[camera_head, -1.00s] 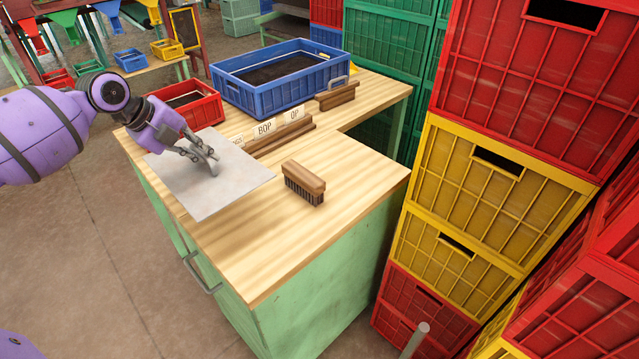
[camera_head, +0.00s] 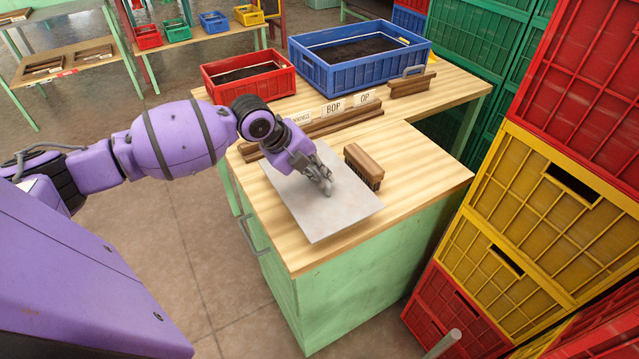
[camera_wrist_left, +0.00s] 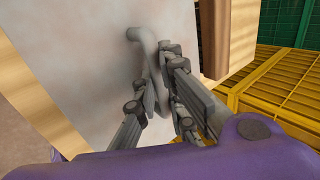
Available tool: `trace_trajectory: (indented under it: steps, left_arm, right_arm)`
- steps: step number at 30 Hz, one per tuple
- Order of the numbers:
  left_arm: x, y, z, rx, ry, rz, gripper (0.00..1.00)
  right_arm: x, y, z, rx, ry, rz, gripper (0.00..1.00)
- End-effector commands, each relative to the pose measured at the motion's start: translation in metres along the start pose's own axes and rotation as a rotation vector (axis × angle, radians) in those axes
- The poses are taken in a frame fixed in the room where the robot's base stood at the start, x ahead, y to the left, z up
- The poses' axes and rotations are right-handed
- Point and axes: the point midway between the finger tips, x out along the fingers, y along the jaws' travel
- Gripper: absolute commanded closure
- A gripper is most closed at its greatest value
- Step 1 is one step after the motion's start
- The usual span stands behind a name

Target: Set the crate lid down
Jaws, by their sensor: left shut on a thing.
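The crate lid (camera_head: 335,210) is a flat pale grey plate with a raised handle on top. It lies roughly level over the front part of the wooden bench top (camera_head: 435,170); I cannot tell whether it touches the wood. My left gripper (camera_head: 325,185) is shut on the lid's handle from above. In the left wrist view the handle (camera_wrist_left: 137,38) passes between the fingers (camera_wrist_left: 160,95) and the lid (camera_wrist_left: 85,50) fills much of the picture. My right gripper is not in view.
A wooden brush (camera_head: 363,165) stands close beside the lid's right edge. Behind are labelled wooden strips (camera_head: 335,122), a red crate (camera_head: 250,82) and a blue crate (camera_head: 365,70). Stacked yellow crates (camera_head: 530,210) and red crates rise at right. Bare bench top lies right of the lid.

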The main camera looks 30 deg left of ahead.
Motion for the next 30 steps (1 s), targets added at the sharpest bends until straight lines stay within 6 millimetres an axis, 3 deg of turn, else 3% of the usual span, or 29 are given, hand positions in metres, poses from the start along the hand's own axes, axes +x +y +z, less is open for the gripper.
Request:
trace_trajectory:
  steps: [5, 12, 21, 22, 25, 30]
  left_arm:
    - [0.009, 0.003, -0.008, -0.001, 0.002, 0.0, 1.0]
    - [0.036, 0.021, -0.01, -0.001, -0.001, 0.001, 1.0]
    - [0.038, 0.022, -0.009, 0.001, -0.002, 0.001, 1.0]
    - [0.038, 0.022, -0.009, 0.001, -0.002, 0.001, 0.88]
    - [0.038, 0.022, -0.009, 0.001, -0.002, 0.001, 0.75]
    - [0.038, 0.022, -0.009, 0.001, -0.002, 0.001, 0.72]
  right_arm:
    - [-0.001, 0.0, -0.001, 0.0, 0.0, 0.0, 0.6]
    - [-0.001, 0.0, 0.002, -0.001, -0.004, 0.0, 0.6]
    - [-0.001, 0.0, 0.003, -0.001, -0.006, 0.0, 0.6]
    - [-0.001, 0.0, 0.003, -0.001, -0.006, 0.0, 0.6]
    - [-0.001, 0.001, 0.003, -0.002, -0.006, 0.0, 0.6]
    - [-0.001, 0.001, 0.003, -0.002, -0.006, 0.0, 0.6]
